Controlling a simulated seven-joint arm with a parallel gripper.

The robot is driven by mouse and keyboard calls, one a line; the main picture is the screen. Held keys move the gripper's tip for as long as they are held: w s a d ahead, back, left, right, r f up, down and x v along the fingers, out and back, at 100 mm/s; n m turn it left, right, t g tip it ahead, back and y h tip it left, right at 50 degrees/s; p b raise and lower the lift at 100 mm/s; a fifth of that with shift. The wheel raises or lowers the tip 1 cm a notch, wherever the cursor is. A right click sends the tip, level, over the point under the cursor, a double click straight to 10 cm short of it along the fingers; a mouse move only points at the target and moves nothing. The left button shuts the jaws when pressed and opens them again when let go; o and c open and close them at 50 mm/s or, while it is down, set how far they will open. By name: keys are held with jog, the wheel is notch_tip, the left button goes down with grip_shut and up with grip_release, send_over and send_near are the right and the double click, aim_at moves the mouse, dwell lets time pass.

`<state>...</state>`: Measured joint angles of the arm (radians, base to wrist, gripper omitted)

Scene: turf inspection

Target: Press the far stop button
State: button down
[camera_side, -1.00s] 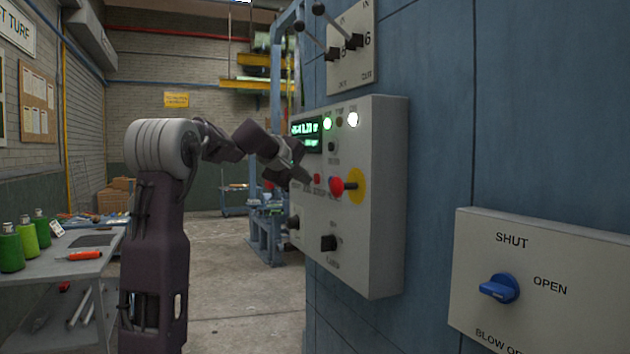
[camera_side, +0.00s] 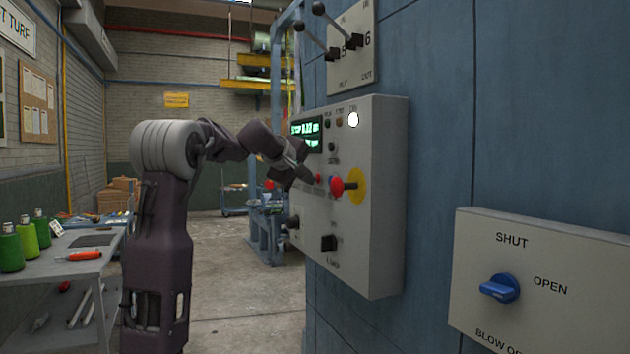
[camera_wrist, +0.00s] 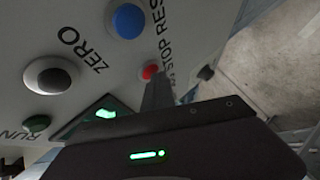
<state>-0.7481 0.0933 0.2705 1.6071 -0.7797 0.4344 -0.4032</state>
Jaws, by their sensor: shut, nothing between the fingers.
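The grey control box (camera_side: 385,230) hangs on the blue wall. Its small red button (camera_side: 318,179) shows just right of my gripper (camera_side: 303,176). In the wrist view the red button (camera_wrist: 150,71), beside the word STOP, lies at the tip of my shut, empty fingers (camera_wrist: 157,88). I cannot tell whether they touch it. A larger red mushroom button (camera_side: 337,187) on a yellow plate sits nearer the camera. The display (camera_side: 306,132) reads STOP with a number. A small red spot (camera_side: 269,185) shows beyond my gripper; what it is, I cannot tell.
A black knob (camera_side: 328,243) sits below. A valve panel (camera_side: 570,300) is at right, a bench (camera_side: 75,262) at left. The floor between is open.

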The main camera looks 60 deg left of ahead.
jog(key=shift+s, duration=0.9)
jog(key=shift+s, duration=0.1)
jog(key=shift+s, duration=2.4)
